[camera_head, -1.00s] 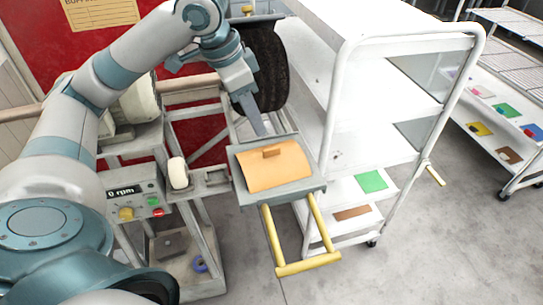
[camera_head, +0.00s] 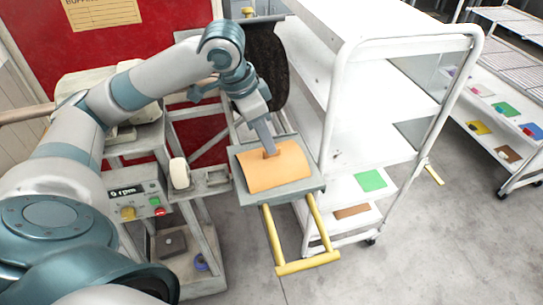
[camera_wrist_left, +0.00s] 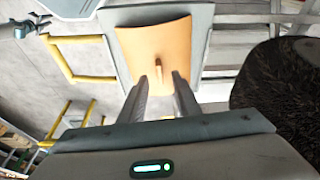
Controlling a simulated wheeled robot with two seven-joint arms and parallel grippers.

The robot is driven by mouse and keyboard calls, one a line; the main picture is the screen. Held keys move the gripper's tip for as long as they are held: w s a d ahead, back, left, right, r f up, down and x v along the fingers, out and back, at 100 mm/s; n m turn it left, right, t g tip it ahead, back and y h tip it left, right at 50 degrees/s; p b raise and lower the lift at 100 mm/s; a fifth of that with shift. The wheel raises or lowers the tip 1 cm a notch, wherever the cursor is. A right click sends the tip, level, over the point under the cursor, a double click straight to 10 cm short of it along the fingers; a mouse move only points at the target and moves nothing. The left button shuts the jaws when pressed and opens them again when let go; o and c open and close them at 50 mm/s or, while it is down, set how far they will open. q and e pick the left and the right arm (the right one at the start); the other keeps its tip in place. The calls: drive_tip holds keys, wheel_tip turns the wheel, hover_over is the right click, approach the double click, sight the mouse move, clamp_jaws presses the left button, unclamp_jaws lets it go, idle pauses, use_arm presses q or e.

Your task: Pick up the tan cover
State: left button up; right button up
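The tan cover (camera_head: 287,172) is a curved sheet with a small raised brown handle. It lies on a grey tray (camera_head: 314,186) with a yellow frame. It also shows in the left wrist view (camera_wrist_left: 142,48), with its handle (camera_wrist_left: 157,70) pointing toward my fingers. My left gripper (camera_head: 270,150) reaches down over the tray, its tips at the handle in the head view. In the left wrist view its two fingers (camera_wrist_left: 159,82) are apart, one on each side of the handle's near end, with a gap to it. My right gripper is not in view.
A dark round brush (camera_head: 268,70) stands behind the tray, close to my left gripper. A white shelf cart (camera_head: 375,120) is just right of the tray. A control box reading 0 rpm (camera_head: 140,197) is at the left. Grey floor is clear in front.

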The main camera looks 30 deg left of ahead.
sight(272, 158)
use_arm(q)
drive_tip(key=shift+x, duration=1.55)
drive_tip(key=shift+w, duration=0.1)
drive_tip(key=shift+d, duration=0.1)
clamp_jaws()
